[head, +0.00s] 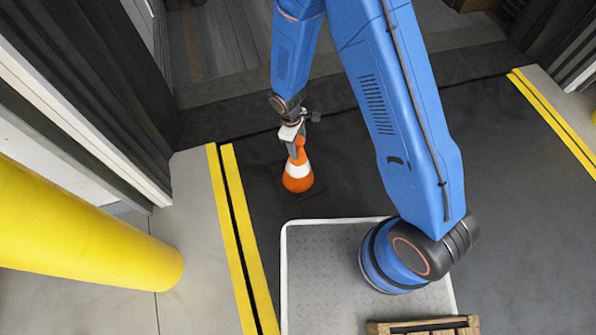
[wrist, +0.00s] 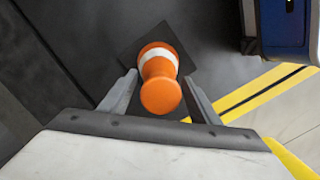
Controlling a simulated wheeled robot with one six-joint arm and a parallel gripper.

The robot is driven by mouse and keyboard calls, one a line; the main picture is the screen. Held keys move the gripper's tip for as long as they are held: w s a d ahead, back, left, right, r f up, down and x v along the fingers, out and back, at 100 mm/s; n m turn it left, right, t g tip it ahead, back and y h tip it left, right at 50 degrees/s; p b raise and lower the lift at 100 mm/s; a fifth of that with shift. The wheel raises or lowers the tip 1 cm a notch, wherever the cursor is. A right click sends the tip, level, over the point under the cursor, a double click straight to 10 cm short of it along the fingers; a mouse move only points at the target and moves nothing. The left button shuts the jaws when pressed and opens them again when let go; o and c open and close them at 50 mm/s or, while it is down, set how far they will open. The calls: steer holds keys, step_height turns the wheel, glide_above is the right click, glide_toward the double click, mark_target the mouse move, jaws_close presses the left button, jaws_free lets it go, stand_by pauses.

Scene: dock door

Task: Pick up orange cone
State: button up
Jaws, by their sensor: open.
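An orange cone (head: 298,176) with a white band stands upright on the dark floor, left of centre in the head view. In the wrist view the cone (wrist: 160,75) lies between the fingers, its rounded orange top nearest the camera and its dark square base behind. My gripper (head: 298,150) is over the upper part of the cone. In the wrist view my gripper (wrist: 160,96) is open, with one finger on each side of the cone's top and visible gaps on both sides. Part of the cone's top is hidden by the gripper in the head view.
A thick yellow post (head: 90,235) stands at the left. Yellow floor stripes (head: 240,235) run left of the cone, with more at the right (head: 555,115). A wooden item (head: 425,326) lies at the bottom edge. Dark floor right of my arm is clear.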

jaws_close()
